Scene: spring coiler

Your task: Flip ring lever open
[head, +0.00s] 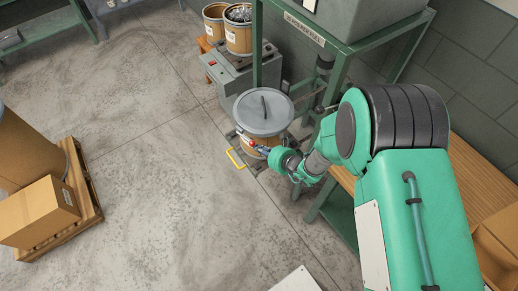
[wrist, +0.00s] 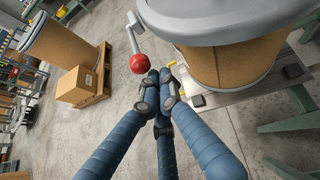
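A cardboard drum (head: 252,148) with a grey lid (head: 263,112) and a lid handle stands on a low base. In the wrist view the drum (wrist: 228,65) fills the upper right, under its grey lid rim (wrist: 215,28). The ring lever (wrist: 134,30) hangs from the rim and ends in a red ball knob (wrist: 139,64). My gripper (head: 262,150) is beside the drum's near side, below the lid. In the wrist view its blue fingers (wrist: 160,77) are drawn together just below the knob. I see nothing held; whether a fingertip touches the knob is unclear.
A yellow handle (head: 235,158) sticks out from the base at floor level. A green bench frame (head: 335,75) and a grey machine (head: 228,75) stand close behind the drum. A pallet (head: 88,205) with a box (head: 38,212) is at the left. The floor between is clear.

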